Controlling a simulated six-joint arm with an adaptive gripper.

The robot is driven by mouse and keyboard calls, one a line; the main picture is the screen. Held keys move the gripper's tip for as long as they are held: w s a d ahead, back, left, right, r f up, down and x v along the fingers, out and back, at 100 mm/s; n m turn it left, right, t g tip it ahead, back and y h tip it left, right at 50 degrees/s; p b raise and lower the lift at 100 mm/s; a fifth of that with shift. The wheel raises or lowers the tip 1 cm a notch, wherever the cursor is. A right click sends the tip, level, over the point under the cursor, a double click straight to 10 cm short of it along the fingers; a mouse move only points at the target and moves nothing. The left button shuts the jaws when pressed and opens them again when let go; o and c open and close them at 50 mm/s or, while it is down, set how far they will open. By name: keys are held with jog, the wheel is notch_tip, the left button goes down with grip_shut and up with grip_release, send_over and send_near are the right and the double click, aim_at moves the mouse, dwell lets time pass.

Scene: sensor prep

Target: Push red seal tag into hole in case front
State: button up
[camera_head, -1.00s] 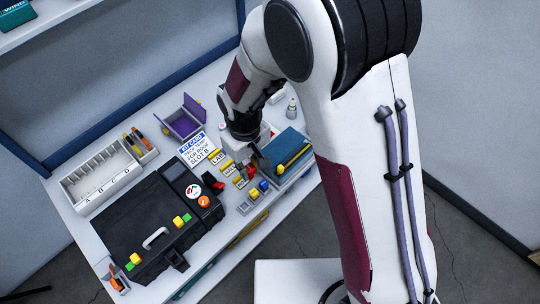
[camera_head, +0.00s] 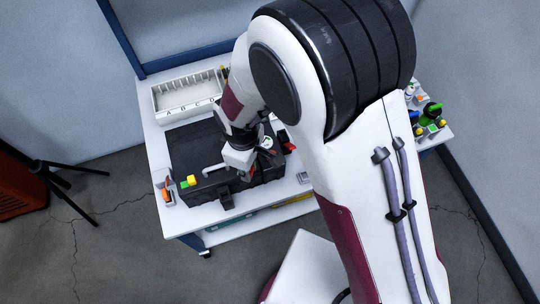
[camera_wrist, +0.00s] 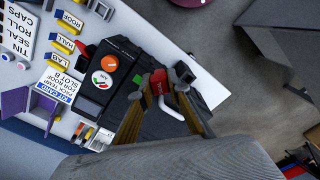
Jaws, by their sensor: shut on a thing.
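The black case (camera_head: 188,147) lies closed on the workbench. My gripper (camera_head: 243,174) is above the right part of the case, near its front edge, in the head view. In the wrist view, my gripper (camera_wrist: 162,82) is shut on the red seal tag (camera_wrist: 158,84), which sits between the fingertips. The black case (camera_wrist: 124,53) shows beyond the fingers, with its pale handle (camera_wrist: 172,107) close behind the tag. I cannot make out the hole in the case front or tell whether the tag touches the case. The tag is hidden in the head view.
Yellow and green latch pieces (camera_head: 188,182) sit left of the pale handle. A white lettered bin (camera_head: 186,97) stands behind the case. An orange disc (camera_wrist: 110,63) and a round label (camera_wrist: 102,80) are on the case.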

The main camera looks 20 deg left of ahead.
jog(key=s+a+f+n, duration=0.2)
jog(key=s+a+n, duration=0.3)
jog(key=n, duration=0.3)
jog(key=shift+s+a, duration=0.25)
jog(key=shift+s, duration=0.35)
jog(key=shift+f, duration=0.15)
jog(key=shift+f, duration=1.75)
jog(key=shift+f, duration=1.1)
dwell(3.6)
